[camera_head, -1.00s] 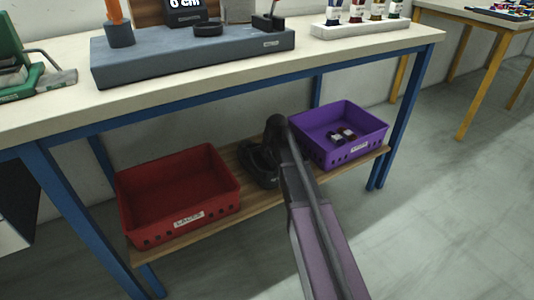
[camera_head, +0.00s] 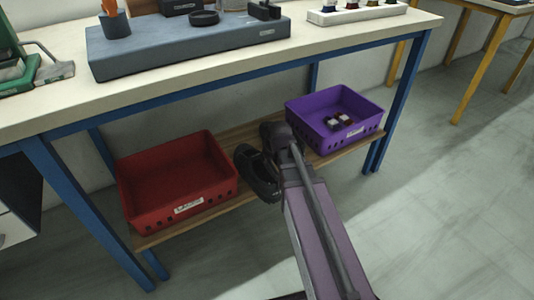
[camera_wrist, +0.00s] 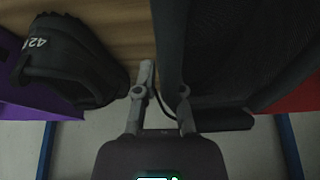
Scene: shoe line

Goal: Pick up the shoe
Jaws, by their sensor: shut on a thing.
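A black shoe (camera_head: 256,175) hangs at the front edge of the wooden shelf, between the red bin and my arm. In the wrist view my gripper (camera_wrist: 166,78) is shut on this dark shoe (camera_wrist: 232,50), whose wall lies between the two fingers. It fills the upper right of that view, very close and dark. A second black shoe (camera_wrist: 72,62), marked 42, is at the left of the wrist view, over the shelf boards beside the purple bin. In the head view my arm hides my fingers and most of this second shoe.
The wooden shelf (camera_head: 223,205) holds an empty-looking red bin (camera_head: 180,212) on the left and a purple bin (camera_head: 365,138) with small items on the right. Blue table legs (camera_head: 85,215) and the tabletop (camera_head: 340,45) frame the space. The floor in front is open.

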